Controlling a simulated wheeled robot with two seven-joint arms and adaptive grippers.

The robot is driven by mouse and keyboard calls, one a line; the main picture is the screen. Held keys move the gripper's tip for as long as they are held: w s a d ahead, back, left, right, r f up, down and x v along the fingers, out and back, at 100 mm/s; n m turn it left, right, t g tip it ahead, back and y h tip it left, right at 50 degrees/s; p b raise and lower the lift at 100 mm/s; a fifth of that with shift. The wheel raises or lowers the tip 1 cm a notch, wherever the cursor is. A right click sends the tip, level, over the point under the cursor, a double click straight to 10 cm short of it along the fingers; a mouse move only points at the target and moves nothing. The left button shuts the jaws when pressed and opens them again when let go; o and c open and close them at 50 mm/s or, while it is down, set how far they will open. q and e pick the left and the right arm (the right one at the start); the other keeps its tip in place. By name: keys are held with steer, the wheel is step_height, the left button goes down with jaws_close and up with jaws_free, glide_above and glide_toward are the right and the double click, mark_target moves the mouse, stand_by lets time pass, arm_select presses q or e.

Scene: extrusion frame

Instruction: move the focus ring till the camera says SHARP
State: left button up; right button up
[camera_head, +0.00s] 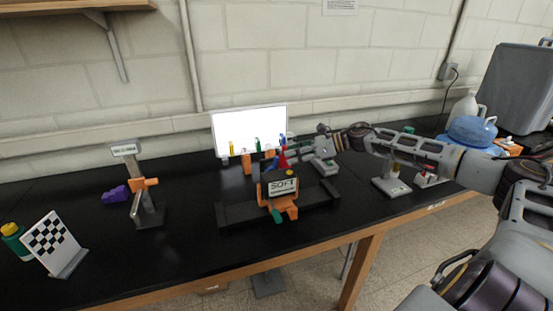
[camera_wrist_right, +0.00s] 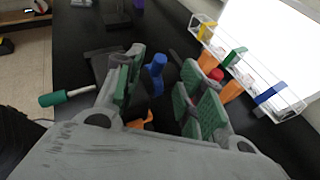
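The camera's readout (camera_head: 283,187) says SOFT. It sits on an orange mount (camera_head: 289,209) at the middle of a dark extrusion frame (camera_head: 236,211). My right gripper (camera_head: 290,158) reaches in from the right, just behind and above the readout. In the right wrist view my right gripper (camera_wrist_right: 166,76) is open, with green pads apart. A blue upright knob (camera_wrist_right: 157,72) shows between the fingers, with no clear contact. An orange part (camera_wrist_right: 140,122) lies below it. I cannot make out the focus ring itself. A checkered target (camera_head: 48,242) stands at far left. My left gripper is out of view.
A bright white panel (camera_head: 250,130) stands behind, with a clear rack (camera_wrist_right: 246,70) of coloured pieces before it. A stand with an orange clamp (camera_head: 145,184) is left, near a purple block (camera_head: 115,195). A green-handled tool (camera_wrist_right: 66,97) lies beside my gripper.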

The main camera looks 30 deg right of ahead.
mark_target(277, 157)
steer(key=shift+w+a+f, duration=0.15)
steer(key=shift+w+a, duration=0.35)
steer(key=shift+p+x, duration=0.65)
steer(key=shift+x, duration=2)
steer(key=shift+f, duration=0.1)
jaws_close()
